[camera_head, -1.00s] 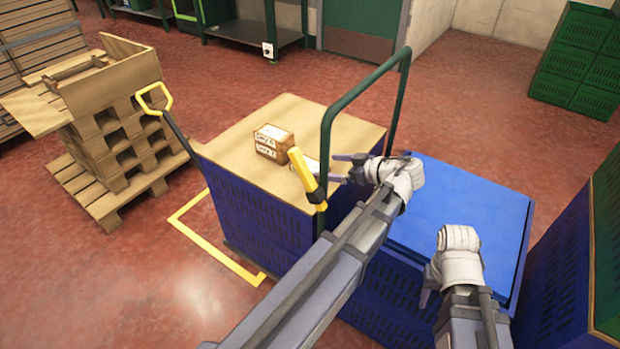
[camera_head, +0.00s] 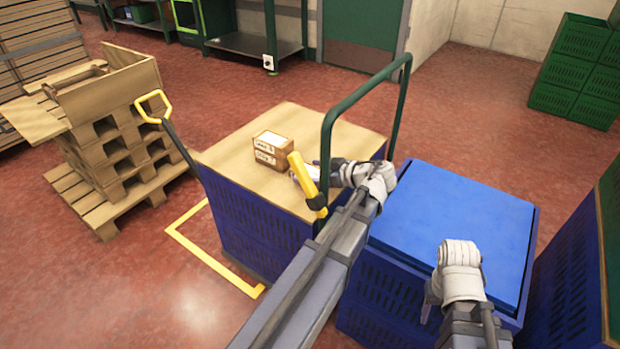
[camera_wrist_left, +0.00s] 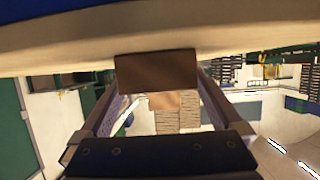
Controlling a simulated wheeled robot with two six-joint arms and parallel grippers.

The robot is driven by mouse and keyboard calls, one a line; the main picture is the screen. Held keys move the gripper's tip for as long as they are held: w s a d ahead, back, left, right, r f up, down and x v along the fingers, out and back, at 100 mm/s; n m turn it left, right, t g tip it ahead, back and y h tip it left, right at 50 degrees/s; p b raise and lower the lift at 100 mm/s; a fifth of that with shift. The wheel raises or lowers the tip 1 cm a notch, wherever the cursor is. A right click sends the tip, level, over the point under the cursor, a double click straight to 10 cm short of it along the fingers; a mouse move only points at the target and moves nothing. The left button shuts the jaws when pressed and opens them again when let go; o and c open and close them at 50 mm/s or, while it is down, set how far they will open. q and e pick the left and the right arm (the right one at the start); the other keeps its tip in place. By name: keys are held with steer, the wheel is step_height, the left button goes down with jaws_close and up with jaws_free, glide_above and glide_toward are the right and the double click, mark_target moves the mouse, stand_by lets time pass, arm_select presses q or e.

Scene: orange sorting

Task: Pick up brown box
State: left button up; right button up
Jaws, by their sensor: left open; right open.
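The brown box (camera_head: 271,149), with white labels on its side, sits on the wooden top (camera_head: 235,150) of a blue crate stack. My left gripper (camera_head: 301,173) is low over this top, just right of the box and partly hidden behind a yellow handle. In the left wrist view, which looks upside down, the brown box (camera_wrist_left: 157,72) shows between the two spread fingers of my left gripper (camera_wrist_left: 155,98). Whether they touch it is unclear. My right gripper (camera_head: 430,304) is at the lower right, beside the blue-lidded crate, with its fingers partly hidden and nothing seen in it.
A green cart rail (camera_head: 326,135) and a yellow handle (camera_head: 308,178) stand close to my left arm. A blue lid (camera_head: 455,220) covers the crate to the right. Wooden pallets (camera_head: 115,160) stand at left. Green crates (camera_head: 575,75) stand at the far right.

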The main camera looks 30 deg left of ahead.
mark_target(310, 171)
arm_select(q)
steer(key=shift+a+f, duration=0.1)
steer(key=shift+a, duration=0.15)
steer(key=c, duration=1.4)
step_height(310, 171, up, 10)
steer(key=p, duration=1)
